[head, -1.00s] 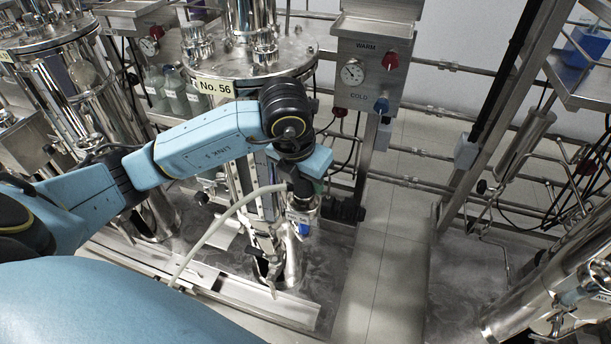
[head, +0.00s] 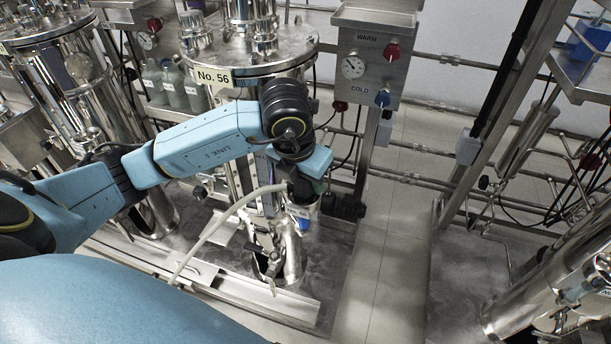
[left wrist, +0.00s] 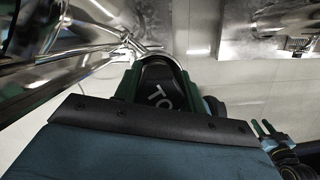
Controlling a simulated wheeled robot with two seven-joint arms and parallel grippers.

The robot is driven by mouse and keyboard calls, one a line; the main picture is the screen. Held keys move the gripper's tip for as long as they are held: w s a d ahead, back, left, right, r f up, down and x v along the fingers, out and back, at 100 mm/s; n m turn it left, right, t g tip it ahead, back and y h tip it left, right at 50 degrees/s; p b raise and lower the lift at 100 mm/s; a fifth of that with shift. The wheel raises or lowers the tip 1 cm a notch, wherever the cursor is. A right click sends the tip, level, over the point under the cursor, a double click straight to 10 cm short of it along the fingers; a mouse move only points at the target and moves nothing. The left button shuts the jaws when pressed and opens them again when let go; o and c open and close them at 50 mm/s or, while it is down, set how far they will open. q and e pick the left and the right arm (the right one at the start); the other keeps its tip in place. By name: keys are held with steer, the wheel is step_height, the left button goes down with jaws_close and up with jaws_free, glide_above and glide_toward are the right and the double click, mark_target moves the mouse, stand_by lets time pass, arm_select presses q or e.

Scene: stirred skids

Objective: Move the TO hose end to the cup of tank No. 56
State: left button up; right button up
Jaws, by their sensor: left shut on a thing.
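Tank No. 56 (head: 258,70) is a steel vessel with a yellow label, behind my left arm in the head view. My left gripper (head: 304,187) is in front of its lower part, pointing down. In the left wrist view my left gripper (left wrist: 160,88) has its green fingers shut on the black TO hose end (left wrist: 158,92), marked "TO". A pale hose (head: 222,220) runs from the gripper down to the floor frame. A curved metal rim shows just beyond the hose end; I cannot tell whether it is the cup.
A WARM/COLD control box (head: 367,72) stands on a post right of the tank. Steel pipes (head: 440,182) run along the wall. A metal floor frame (head: 250,292) lies below the tank. Open floor (head: 385,270) is to its right. Another steel vessel (head: 560,290) is at lower right.

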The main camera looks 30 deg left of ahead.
arm_select(q)
steer(key=o, duration=1.3)
steer(key=shift+c, duration=0.2)
arm_select(e)
step_height(320, 180, up, 4)
steer(key=p, duration=0.5)
steer(key=s+d+f+p, duration=0.2)
steer(key=d+f, duration=0.1)
steer(key=f, duration=0.3)
steer(key=s+d+f+p, duration=0.2)
steer(key=s+d+f, duration=0.1)
steer(key=f, duration=0.4)
arm_select(q)
steer(key=w+p+v, duration=0.1)
steer(key=p+v, duration=0.4)
steer(key=v, duration=2.1)
steer(key=shift+r, duration=0.25)
arm_select(e)
steer(key=s+d+f+g, duration=0.1)
steer(key=s+f, duration=0.2)
steer(key=s, duration=0.4)
steer(key=s+d+f+n+g, duration=0.1)
steer(key=s+f, duration=0.2)
steer(key=s, duration=0.4)
steer(key=shift+h, duration=0.4)
arm_select(q)
steer(key=shift+d, duration=0.15)
arm_select(e)
steer(key=shift+f, duration=0.1)
